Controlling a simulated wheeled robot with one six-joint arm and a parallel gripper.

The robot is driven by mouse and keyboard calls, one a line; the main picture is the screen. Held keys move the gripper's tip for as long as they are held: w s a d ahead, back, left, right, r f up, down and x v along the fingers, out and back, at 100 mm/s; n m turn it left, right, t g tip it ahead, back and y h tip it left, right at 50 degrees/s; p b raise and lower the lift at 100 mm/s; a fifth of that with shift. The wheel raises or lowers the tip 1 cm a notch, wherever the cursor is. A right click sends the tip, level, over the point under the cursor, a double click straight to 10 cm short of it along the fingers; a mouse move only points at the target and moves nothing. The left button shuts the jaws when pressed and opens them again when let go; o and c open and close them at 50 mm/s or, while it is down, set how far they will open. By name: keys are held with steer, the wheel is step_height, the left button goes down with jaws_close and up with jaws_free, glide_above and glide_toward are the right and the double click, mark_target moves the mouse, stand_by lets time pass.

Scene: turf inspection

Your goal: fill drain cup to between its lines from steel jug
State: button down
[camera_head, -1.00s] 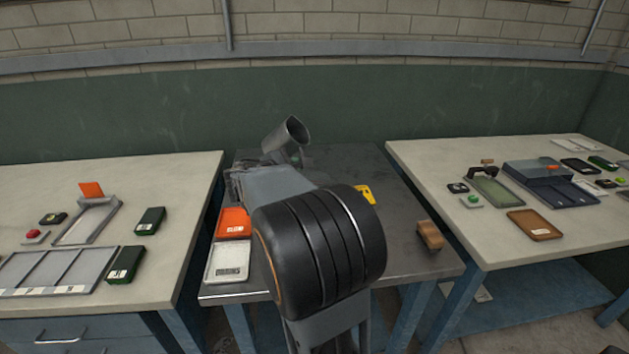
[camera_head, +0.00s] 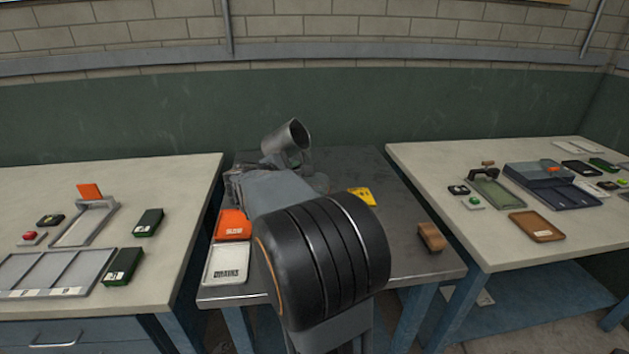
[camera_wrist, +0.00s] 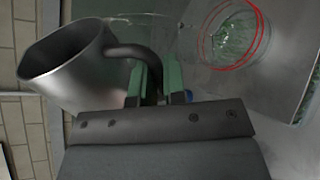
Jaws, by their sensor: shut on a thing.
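The steel jug (camera_head: 287,142) is in my gripper above the middle table, tilted with its mouth to the upper right. In the wrist view the jug (camera_wrist: 85,75) shows its dark handle between the green fingertips of my gripper (camera_wrist: 157,82), which is shut on it. The clear drain cup (camera_wrist: 232,38), with red lines around it, stands apart from the jug at upper right there. A thin clear streak runs from near the jug's lip toward the cup. Something greenish shows inside the cup; its liquid level is unclear. In the head view my arm mostly hides the cup.
On the middle table are an orange box (camera_head: 233,224), a white labelled tray (camera_head: 228,263), a yellow item (camera_head: 361,196) and a brown block (camera_head: 431,237). Side tables hold trays and small boxes. The middle table's right part is mostly clear.

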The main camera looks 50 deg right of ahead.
steer(key=shift+w+a+r+m+t, duration=0.1)
steer(key=shift+w+r+m+t, duration=0.2)
steer(key=shift+m, duration=0.3)
stand_by(1.1)
steer(key=shift+w+f+b, duration=0.2)
steer(key=shift+w+b, duration=0.1)
steer(key=shift+b, duration=0.05)
steer(key=r+n+p, duration=0.1)
steer(key=s+r+n+g+p, duration=0.1)
steer(key=p, duration=0.1)
steer(key=shift+s+d+n+h, duration=0.25)
steer(key=shift+n+h, duration=0.15)
steer(key=shift+s+f+n, duration=0.1)
steer(key=shift+f+n, duration=0.2)
steer(key=shift+f, duration=0.1)
steer(key=shift+n+g+h, duration=0.3)
steer(key=shift+n, duration=0.1)
steer(key=shift+n+p, duration=0.3)
steer(key=shift+p, duration=0.05)
steer(key=shift+w, duration=0.2)
stand_by(0.5)
